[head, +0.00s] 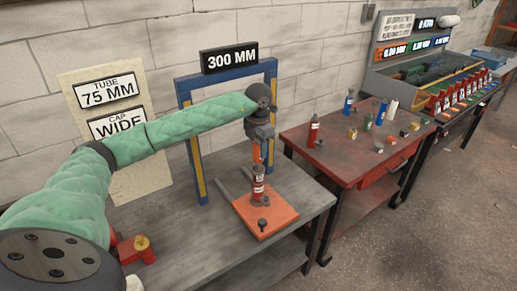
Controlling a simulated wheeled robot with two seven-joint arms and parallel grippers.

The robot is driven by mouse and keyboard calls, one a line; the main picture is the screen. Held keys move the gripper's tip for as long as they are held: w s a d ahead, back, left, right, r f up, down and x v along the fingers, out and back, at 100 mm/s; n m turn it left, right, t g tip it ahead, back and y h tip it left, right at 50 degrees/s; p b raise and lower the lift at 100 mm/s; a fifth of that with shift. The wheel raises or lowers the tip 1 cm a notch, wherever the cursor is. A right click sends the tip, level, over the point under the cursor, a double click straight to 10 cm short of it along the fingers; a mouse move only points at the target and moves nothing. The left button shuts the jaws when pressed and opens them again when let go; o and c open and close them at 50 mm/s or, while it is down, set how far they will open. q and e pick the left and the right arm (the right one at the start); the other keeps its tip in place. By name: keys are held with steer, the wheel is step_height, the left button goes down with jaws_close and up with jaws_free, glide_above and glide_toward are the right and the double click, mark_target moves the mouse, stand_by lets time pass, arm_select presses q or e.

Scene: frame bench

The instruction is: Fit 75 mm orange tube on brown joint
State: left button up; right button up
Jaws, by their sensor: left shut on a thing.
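My left gripper (262,137) is at the near grey bench and points down. It is shut on a slim orange tube (257,152), partly hidden by the fingers. Right below it stands a dark red-brown upright piece with a white label (258,184), which may be the brown joint. It stands on an orange base plate (272,216). The tube's lower end and the top of the labelled piece meet or nearly meet in the picture; I cannot tell whether they are fitted. My right gripper is not in view.
A blue frame (199,165) with a 300 MM sign (229,58) stands behind the plate. A small dark knob (263,225) is on the plate's front. A red block (137,250) is at the front left. A red table (335,160) with several loose parts stands right.

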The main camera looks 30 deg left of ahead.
arm_select(q)
steer(key=shift+b, duration=0.35)
stand_by(0.7)
steer(key=shift+f+b, duration=1.5)
steer(key=shift+f, duration=0.45)
stand_by(0.3)
steer(key=o, duration=1.2)
steer(key=shift+o, duration=0.2)
steer(key=shift+r, duration=0.1)
step_height(320, 180, up, 6)
steer(key=shift+r+b, duration=0.15)
steer(key=shift+b, duration=1)
steer(key=shift+r, duration=0.7)
